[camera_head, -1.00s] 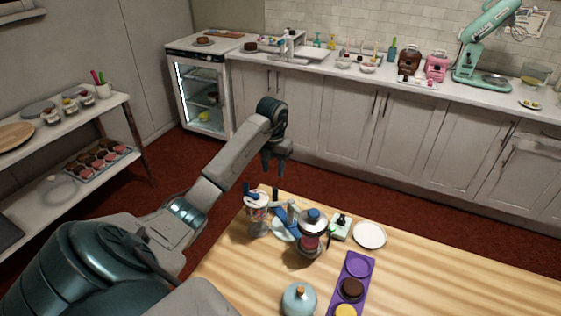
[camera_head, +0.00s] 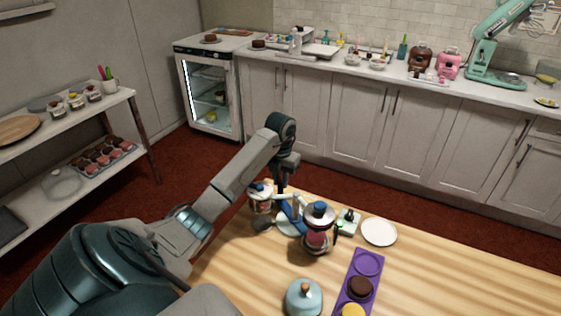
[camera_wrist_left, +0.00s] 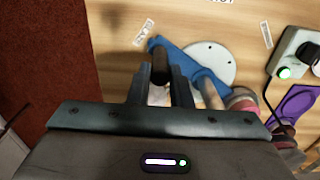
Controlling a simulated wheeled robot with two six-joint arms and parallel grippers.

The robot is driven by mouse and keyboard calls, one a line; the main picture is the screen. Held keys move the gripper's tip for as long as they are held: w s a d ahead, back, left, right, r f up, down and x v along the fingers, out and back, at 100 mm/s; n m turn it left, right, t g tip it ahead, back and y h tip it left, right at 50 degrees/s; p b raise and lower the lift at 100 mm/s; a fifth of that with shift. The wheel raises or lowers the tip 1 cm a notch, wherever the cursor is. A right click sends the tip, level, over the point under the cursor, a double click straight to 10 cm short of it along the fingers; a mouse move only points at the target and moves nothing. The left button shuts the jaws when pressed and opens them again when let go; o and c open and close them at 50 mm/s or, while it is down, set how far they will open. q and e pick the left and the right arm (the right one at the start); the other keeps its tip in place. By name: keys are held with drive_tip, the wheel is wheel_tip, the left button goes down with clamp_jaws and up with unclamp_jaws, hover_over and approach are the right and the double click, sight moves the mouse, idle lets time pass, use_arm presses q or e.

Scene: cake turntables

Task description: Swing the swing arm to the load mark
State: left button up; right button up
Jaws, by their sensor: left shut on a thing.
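A dark upright knob (camera_wrist_left: 160,66) stands at one end of the swing arm. My left gripper (camera_wrist_left: 160,75) is shut on this knob, one finger on each side; the gripper also shows in the head view (camera_head: 281,188). Small white labels sit on the table around the disc, one at upper left (camera_wrist_left: 143,33) and one at right (camera_wrist_left: 266,35); I cannot tell which is the load mark.
A red-bodied jar (camera_head: 317,240) with a blue knob and a clear canister (camera_head: 261,200) stand close to the disc. A control box with a green light (camera_wrist_left: 296,55), a white plate (camera_head: 379,232), a purple tray (camera_head: 368,264) and a pale blue domed item (camera_head: 304,298) are nearby. The table's right side is clear.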

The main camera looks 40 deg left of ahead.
use_arm(q)
drive_tip(key=shift+w, duration=0.1)
drive_tip(key=w, duration=0.1)
drive_tip(key=w+d+b, duration=0.1)
drive_tip(key=shift+w+d+r, duration=0.1)
drive_tip(key=shift+w, duration=0.2)
idle(0.5)
drive_tip(key=shift+w+d+b, duration=0.3)
drive_tip(key=shift+w+d, duration=0.6)
drive_tip(key=shift+w, duration=0.15)
drive_tip(key=shift+d, duration=0.1)
